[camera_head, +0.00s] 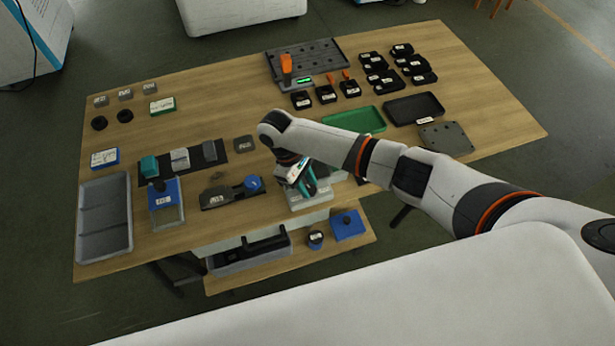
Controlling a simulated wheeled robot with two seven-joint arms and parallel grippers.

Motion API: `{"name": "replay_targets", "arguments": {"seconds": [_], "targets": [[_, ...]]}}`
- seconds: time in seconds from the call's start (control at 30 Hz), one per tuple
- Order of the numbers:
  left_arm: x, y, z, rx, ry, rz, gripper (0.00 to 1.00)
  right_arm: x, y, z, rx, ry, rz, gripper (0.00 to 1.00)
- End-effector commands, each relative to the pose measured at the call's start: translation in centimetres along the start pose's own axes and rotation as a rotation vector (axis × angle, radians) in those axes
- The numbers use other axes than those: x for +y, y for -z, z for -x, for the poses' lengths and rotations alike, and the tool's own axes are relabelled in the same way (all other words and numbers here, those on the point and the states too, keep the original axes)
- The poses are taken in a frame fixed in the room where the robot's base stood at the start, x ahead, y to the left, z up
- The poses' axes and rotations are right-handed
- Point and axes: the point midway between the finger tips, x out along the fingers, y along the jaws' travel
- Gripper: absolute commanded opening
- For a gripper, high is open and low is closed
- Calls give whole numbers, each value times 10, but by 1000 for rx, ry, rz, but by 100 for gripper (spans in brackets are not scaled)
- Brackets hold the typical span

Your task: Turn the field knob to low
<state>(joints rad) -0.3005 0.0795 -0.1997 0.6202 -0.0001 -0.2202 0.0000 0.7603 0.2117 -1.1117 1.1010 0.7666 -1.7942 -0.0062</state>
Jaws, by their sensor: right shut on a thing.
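A light grey box (312,202) stands at the front edge of the wooden table, right of centre. My right gripper (309,190), with teal fingers, points down onto its top and is shut on a small part there, which appears to be the field knob. The fingers and wrist hide the knob, so its pointer and the low mark cannot be read. My left gripper is not in view.
A dark plate with a blue knob (252,184) lies just left of the box. A blue-lidded container (166,205) and a grey tray (104,228) are further left. A green tray (356,120) and black tray (412,108) lie behind my right arm.

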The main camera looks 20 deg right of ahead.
Motion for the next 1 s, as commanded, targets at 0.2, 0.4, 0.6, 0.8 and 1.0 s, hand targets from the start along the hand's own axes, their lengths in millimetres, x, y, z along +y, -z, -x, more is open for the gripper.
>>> {"name": "replay_targets", "arguments": {"seconds": [0.2, 0.4, 0.6, 0.8, 1.0], "targets": [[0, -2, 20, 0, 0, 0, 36, 2, 2, 4, -1, 80, 192, 8], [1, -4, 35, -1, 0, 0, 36, 4, 2, 4, -2, 152, 365, 8], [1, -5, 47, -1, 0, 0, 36, 6, 2, 3, -2, 215, 516, 8], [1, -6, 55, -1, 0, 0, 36, 6, 3, 2, -2, 263, 629, 8], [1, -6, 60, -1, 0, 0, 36, 7, 2, 1, -3, 292, 698, 8]]}}
